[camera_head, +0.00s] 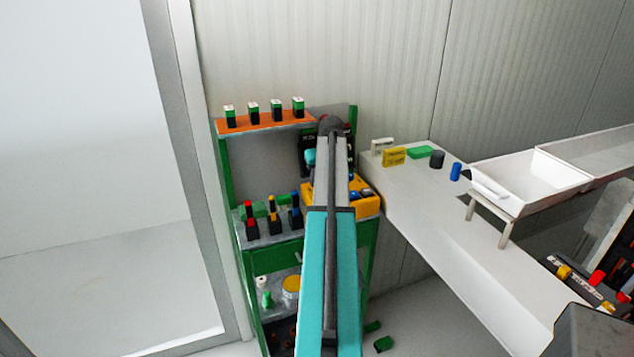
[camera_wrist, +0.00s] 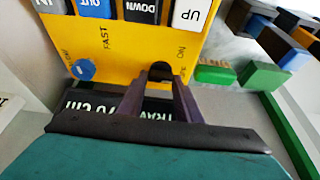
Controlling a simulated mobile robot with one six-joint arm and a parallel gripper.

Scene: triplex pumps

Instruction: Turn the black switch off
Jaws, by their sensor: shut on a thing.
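The black switch (camera_wrist: 161,70) is on a yellow control panel (camera_wrist: 122,52) in the wrist view. My gripper (camera_wrist: 162,82) is shut on the switch, with one dark finger on each side of it. The word ON is printed on the panel to the right of the switch, with another partly hidden label below it. The fingers hide the lower part of the switch, so its exact setting is unclear. In the head view the yellow box (camera_head: 369,208) shows on the green cart, partly behind my arm. My gripper and the switch are hidden there.
A blue knob (camera_wrist: 84,70) and a row of labelled buttons lie near the switch. A green block (camera_wrist: 216,73) is right of the panel. The green cart (camera_head: 229,185) holds several small parts. A white table (camera_head: 455,235) stands to the right.

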